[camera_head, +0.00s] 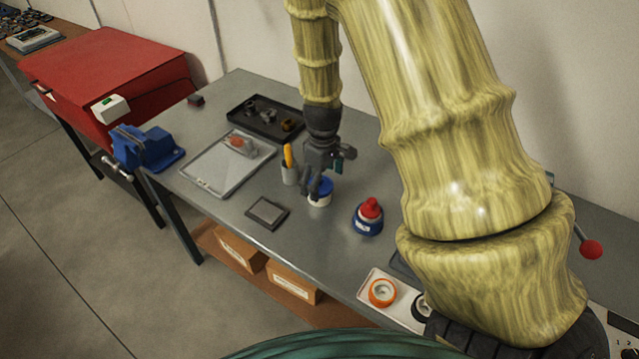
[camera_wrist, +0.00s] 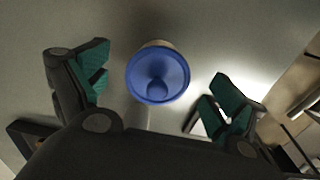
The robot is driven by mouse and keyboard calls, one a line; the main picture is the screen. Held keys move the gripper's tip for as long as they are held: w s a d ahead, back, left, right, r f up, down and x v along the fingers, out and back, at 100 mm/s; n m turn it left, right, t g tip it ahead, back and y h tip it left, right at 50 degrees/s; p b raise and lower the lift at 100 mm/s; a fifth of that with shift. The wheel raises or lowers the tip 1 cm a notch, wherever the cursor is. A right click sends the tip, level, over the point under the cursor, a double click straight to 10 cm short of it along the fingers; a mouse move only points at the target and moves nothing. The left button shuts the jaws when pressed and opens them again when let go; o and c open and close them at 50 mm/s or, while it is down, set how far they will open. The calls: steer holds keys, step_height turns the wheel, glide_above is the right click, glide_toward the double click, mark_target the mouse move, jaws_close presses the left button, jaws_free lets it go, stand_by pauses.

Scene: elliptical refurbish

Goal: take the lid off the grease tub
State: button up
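The grease tub (camera_head: 321,201) is a small white tub with a blue lid (camera_head: 320,187), standing upright on the grey workbench. In the wrist view, the round blue lid (camera_wrist: 158,75) has a raised knob at its middle and sits on the pale tub. My gripper (camera_head: 317,187) points down over the tub. In the wrist view, the teal-padded fingers of my gripper (camera_wrist: 162,84) are spread wide on either side of the lid, with a visible gap on both sides. The gripper is open and empty. In the head view, the fingers partly hide the lid.
A dark square pad (camera_head: 267,213), a grey tray (camera_head: 206,181), a black tray (camera_head: 240,107) and a blue vise (camera_head: 150,150) lie leftward. Bare bench shows in front.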

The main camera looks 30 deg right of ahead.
steer(key=c, duration=0.6)
steer(key=shift+s, duration=0.1)
steer(key=c, duration=0.5)
